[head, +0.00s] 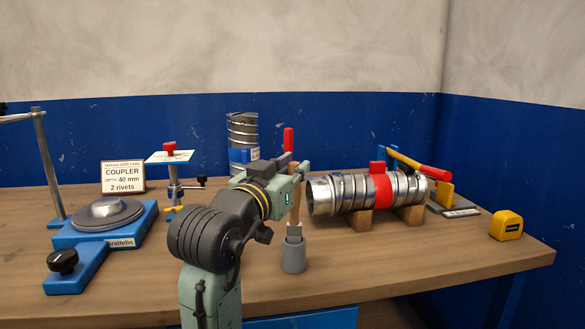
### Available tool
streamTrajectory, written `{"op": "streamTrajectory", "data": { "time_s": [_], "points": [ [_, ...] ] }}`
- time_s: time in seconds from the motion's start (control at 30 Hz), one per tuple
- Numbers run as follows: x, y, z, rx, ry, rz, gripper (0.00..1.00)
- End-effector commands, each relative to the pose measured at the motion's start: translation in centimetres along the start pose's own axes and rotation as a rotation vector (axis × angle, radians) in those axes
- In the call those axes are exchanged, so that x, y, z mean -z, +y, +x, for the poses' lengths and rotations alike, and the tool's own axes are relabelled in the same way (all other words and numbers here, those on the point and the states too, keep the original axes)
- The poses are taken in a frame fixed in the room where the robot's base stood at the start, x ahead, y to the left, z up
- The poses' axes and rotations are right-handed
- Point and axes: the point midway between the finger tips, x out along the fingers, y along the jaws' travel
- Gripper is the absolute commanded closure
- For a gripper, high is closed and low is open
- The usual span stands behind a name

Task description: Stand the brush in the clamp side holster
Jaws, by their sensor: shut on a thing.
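The brush (296,206) is upright in the head view, with a tan handle and a pale metal collar at its lower end. My gripper (297,179) is shut on its upper part, and the jaws partly hide it. A grey cylindrical holster (293,257) stands on the table directly below the brush. The brush's lower end meets the holster's mouth in the picture; the bristles are hidden, and I cannot tell how deep they sit.
A metal duct (322,194) with a red clamp band (380,187) lies on wooden blocks at the right. A yellow tape measure (507,225) is farther right. A blue turntable base (122,237) and a sign (123,175) are left. Table front right is clear.

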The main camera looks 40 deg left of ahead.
Motion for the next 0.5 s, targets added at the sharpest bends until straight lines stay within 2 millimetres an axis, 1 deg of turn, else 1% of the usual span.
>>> {"op": "streamTrajectory", "data": {
  "time_s": [0.5],
  "points": [
    [-1.4, 0.0, -0.1, 0.0, 0.0, 0.0, 1.0]
  ]
}}
